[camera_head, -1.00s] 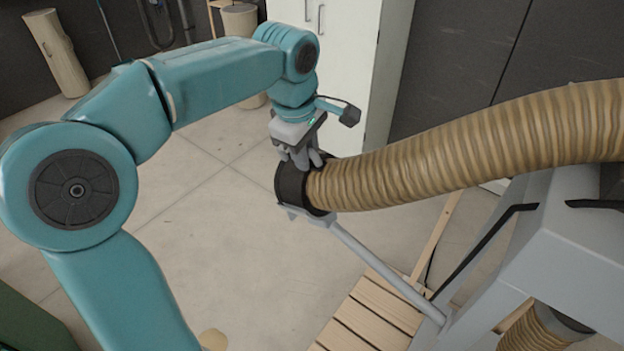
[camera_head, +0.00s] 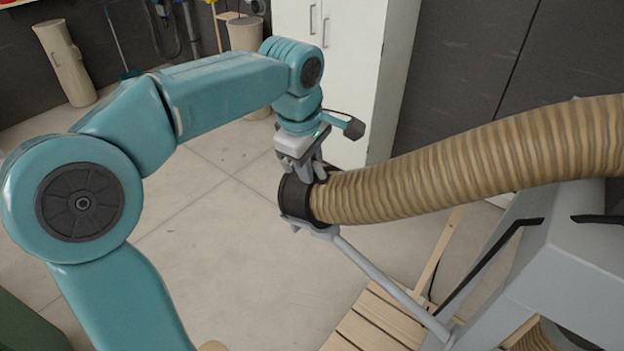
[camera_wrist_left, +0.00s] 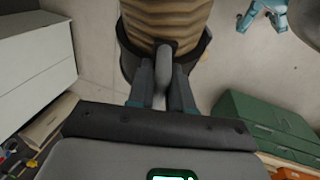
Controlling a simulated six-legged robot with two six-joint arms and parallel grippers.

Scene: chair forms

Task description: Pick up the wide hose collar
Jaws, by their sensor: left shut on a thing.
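The wide hose collar (camera_head: 297,199) is a dark ring at the open end of a tan ribbed hose (camera_head: 470,165). It rests at the tip of a grey support rod (camera_head: 385,278). My left gripper (camera_head: 308,174) comes down from above and is shut on the collar's upper edge. In the left wrist view the dark collar (camera_wrist_left: 127,62) lies around the hose end, and the fingers (camera_wrist_left: 164,85) close on a grey piece at its rim. The fingertips are partly hidden there. My right gripper is not in view.
A grey stand (camera_head: 575,255) at the right carries the rod. A wooden slatted pallet (camera_head: 365,325) lies below. A white cabinet (camera_head: 345,60) stands behind the gripper. A green cabinet (camera_wrist_left: 265,120) shows in the left wrist view. The floor left of the collar is clear.

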